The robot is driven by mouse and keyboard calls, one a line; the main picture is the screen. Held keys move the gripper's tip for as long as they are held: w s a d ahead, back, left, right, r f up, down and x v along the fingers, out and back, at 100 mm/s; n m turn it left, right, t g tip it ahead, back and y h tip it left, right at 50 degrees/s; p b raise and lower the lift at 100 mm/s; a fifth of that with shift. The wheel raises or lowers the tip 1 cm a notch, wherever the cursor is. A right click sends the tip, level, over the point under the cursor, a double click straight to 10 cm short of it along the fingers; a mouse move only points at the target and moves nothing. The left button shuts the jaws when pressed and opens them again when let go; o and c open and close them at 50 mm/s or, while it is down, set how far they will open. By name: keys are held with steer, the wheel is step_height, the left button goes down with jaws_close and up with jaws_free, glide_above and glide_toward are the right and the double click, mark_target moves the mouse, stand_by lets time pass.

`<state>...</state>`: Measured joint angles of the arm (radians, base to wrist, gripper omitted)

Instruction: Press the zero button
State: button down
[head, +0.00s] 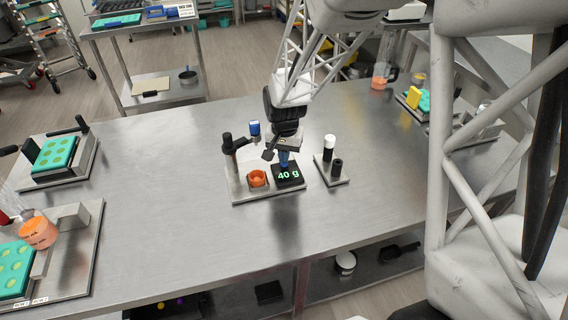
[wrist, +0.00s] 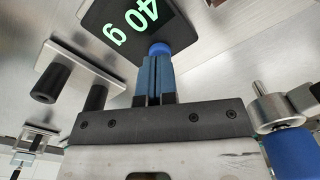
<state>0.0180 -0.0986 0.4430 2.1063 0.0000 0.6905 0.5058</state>
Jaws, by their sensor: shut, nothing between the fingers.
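The zero button is a round blue cap (wrist: 159,48) in the wrist view, at the edge of the black display (wrist: 128,18) that reads 40 g in green. The display (head: 288,176) also shows in the head view, on a metal plate. My gripper (wrist: 157,58) is shut and empty, its blue fingers together. Its tips overlap the lower edge of the button in the wrist view; I cannot tell whether they touch it. In the head view my gripper (head: 284,160) points down just behind the display and hides the button.
Left of the display are an orange cup (head: 257,179), a black post (head: 230,152) and a blue knob (head: 254,129). A small plate with black cylinders (head: 336,167) stands close on the right. Trays with teal molds (head: 54,153) are farther left. The table between is clear.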

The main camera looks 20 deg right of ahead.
steer(key=shift+f, duration=0.65)
steer(key=shift+r, duration=3)
steer(key=shift+s+r, duration=0.25)
steer(key=shift+r, duration=0.1)
steer(key=s+r+n+t, duration=0.1)
steer(key=s+r+n, duration=0.1)
steer(key=s+r, duration=0.3)
steer(key=s+r+n, duration=0.2)
steer(key=s+r, duration=0.3)
steer(key=s, duration=0.7)
steer(key=s+r+n+t, duration=0.1)
steer(key=s+r, duration=0.4)
steer(key=s, duration=0.4)
steer(key=shift+a+n+t, duration=0.3)
steer(key=shift+n, duration=0.1)
